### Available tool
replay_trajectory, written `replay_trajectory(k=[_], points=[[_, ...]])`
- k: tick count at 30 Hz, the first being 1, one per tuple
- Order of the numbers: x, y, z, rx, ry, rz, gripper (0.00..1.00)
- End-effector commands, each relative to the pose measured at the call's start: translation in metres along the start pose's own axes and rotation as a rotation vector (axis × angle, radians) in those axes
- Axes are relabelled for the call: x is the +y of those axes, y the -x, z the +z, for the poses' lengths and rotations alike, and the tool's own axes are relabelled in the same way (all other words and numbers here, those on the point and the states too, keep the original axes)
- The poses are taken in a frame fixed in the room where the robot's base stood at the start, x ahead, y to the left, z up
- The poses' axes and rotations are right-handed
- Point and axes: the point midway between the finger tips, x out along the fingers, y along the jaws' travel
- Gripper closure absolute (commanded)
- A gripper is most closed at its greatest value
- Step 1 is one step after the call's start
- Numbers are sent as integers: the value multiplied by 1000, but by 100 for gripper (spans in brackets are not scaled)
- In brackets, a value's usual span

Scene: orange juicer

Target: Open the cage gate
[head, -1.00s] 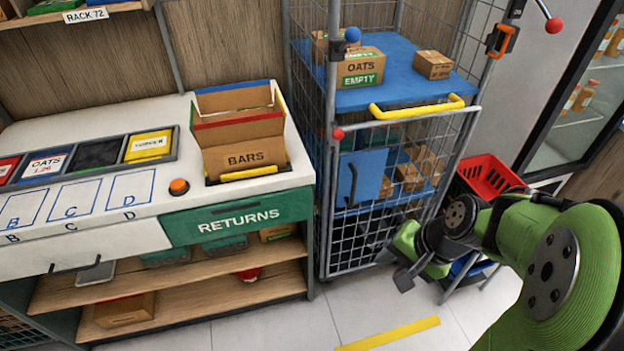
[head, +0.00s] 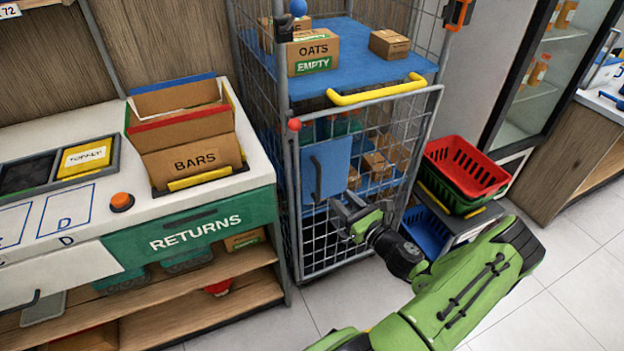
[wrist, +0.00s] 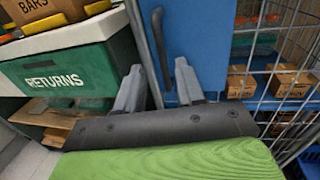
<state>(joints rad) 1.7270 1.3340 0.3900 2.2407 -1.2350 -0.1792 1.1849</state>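The roll cage (head: 285,160) stands in the middle of the head view. Its mesh gate (head: 365,150) is upright across the front, with a yellow bar (head: 380,91) along its top. A blue panel (head: 325,168) on the gate carries a dark vertical handle (head: 317,180). The wrist view also shows the blue panel (wrist: 205,30) and the handle (wrist: 160,45). My gripper (head: 340,205) is low in front of the gate, near the handle's lower end. In the wrist view my gripper (wrist: 157,72) has its fingers apart, with the handle showing between and beyond them. I cannot tell whether they touch it.
A returns counter (head: 190,225) with a BARS box (head: 195,165) stands close on the left. Red, green and blue baskets (head: 465,168) are stacked right of the cage. An OATS box (head: 313,52) sits on the cage's blue shelf. The floor at front right is clear.

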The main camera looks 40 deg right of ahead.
Motion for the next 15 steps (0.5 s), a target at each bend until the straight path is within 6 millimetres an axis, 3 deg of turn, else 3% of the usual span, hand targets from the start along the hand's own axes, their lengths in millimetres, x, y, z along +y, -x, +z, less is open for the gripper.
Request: replay_trajectory(k=[9,15], points=[[2,-81,-2,-1,7,5,62],[1,-110,-1,0,5,4,62]])
